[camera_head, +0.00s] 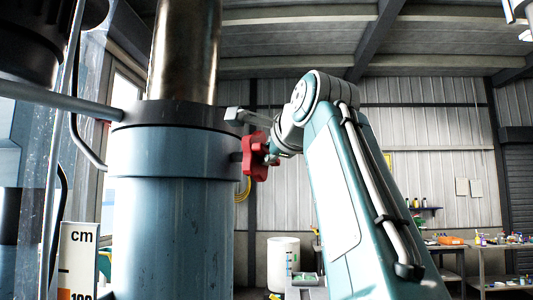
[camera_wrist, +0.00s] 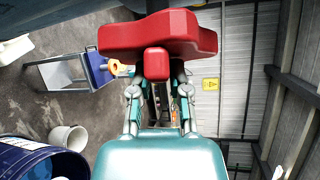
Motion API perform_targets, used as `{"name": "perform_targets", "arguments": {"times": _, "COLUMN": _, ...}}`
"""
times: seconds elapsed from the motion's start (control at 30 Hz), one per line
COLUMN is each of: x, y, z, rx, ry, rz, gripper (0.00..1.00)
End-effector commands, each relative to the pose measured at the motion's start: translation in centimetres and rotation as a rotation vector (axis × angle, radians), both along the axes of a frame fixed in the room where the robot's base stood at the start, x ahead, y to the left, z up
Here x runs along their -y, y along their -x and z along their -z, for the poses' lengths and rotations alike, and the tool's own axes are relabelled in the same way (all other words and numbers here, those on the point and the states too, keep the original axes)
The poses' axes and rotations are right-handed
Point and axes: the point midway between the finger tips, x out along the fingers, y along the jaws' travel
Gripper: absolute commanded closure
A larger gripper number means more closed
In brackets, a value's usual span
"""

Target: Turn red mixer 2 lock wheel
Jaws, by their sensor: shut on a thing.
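The red lock wheel (camera_head: 253,156) is a lobed knob on the right side of the blue-grey column collar (camera_head: 175,150). In the wrist view the red wheel (camera_wrist: 190,32) fills the top middle, with a squarish red lobe pointing toward my gripper. My gripper (camera_wrist: 158,78) has one finger on each side of this lobe and is shut on it. In the head view my gripper (camera_head: 272,150) meets the wheel from the right. The fingertips' exact contact is partly hidden behind the red lobe.
A polished metal shaft (camera_head: 184,50) rises from the column. A grey bar (camera_head: 60,98) crosses at left. A white barrel (camera_head: 283,262) stands on the floor behind. A workbench (camera_head: 480,245) with small items is at far right. The wrist view shows a cart (camera_wrist: 70,75) and a white bucket (camera_wrist: 68,138).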

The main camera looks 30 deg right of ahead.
Motion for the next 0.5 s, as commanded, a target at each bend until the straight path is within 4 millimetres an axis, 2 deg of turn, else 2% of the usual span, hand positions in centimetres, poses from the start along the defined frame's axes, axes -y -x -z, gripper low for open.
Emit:
{"name": "perform_targets", "arguments": {"times": 0.03, "x": 0.27, "y": -0.32, "z": 0.59, "rx": -0.019, "ry": -0.005, "rz": 0.004, "gripper": 1.00}}
{"name": "perform_targets", "arguments": {"times": 0.27, "x": 0.26, "y": -0.36, "z": 0.65, "rx": -0.021, "ry": -0.005, "rz": 0.004, "gripper": 1.00}}
{"name": "perform_targets", "arguments": {"times": 0.3, "x": 0.27, "y": -0.37, "z": 0.65, "rx": -0.021, "ry": -0.005, "rz": 0.003, "gripper": 0.64}}
{"name": "perform_targets", "arguments": {"times": 0.33, "x": 0.26, "y": -0.37, "z": 0.62, "rx": -0.021, "ry": -0.004, "rz": 0.004, "gripper": 0.50}}
{"name": "perform_targets", "arguments": {"times": 0.37, "x": 0.24, "y": -0.34, "z": 0.60, "rx": -0.020, "ry": -0.004, "rz": 0.004, "gripper": 0.43}}
{"name": "perform_targets", "arguments": {"times": 0.5, "x": 0.06, "y": -0.24, "z": 0.42, "rx": -0.015, "ry": -0.002, "rz": 0.002, "gripper": 0.43}}
